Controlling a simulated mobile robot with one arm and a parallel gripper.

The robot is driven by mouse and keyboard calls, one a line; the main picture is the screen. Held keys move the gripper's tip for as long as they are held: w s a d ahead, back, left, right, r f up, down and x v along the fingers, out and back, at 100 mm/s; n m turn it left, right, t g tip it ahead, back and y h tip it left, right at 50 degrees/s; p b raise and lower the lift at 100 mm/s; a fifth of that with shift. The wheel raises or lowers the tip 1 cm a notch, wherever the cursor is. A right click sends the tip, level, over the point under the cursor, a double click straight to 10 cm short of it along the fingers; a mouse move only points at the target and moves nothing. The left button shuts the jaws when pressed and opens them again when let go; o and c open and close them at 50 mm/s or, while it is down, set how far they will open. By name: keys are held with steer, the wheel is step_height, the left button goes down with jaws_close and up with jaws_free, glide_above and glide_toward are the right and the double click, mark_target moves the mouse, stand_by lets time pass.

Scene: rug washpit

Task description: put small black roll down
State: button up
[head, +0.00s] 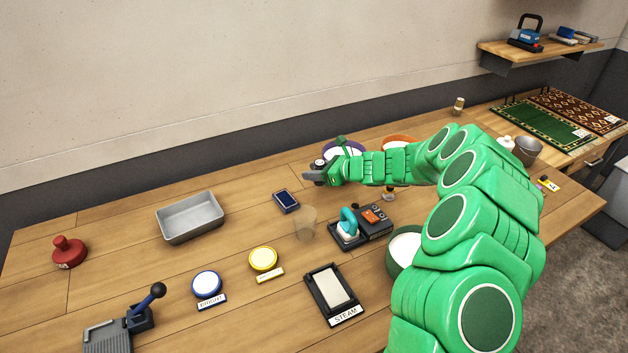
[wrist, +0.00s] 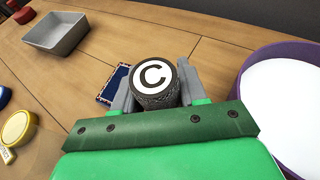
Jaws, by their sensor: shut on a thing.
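My gripper (wrist: 155,92) is shut on the small black roll (wrist: 153,76). The roll has a white end face with a black letter C, and its dark side looks textured in the wrist view. Grey fingers press it from left and right. In the head view my gripper (head: 318,170) is over the back middle of the wooden table, with the roll mostly hidden between the fingers. I cannot tell whether the roll touches the tabletop.
A purple-rimmed bowl (wrist: 252,90) is close on the right. A clear cup (head: 305,223) and a teal-handled tool (head: 348,224) stand nearer. Bare wood (head: 245,185) lies left of my gripper.

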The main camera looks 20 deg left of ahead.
steer(key=shift+w+a+f, duration=0.2)
steer(key=shift+f, duration=0.25)
steer(key=shift+w+a+f, duration=0.15)
steer(key=shift+w+f, duration=0.05)
steer(key=shift+f, duration=1.55)
steer(key=shift+f, duration=0.2)
steer(key=o, duration=1)
steer(key=shift+o, duration=0.2)
steer(key=shift+r, duration=0.1)
steer(key=shift+d+r, duration=0.15)
steer(key=shift+d, duration=0.05)
steer(key=v, duration=1.1)
steer(key=shift+d+r, duration=0.2)
steer(key=shift+d, duration=0.1)
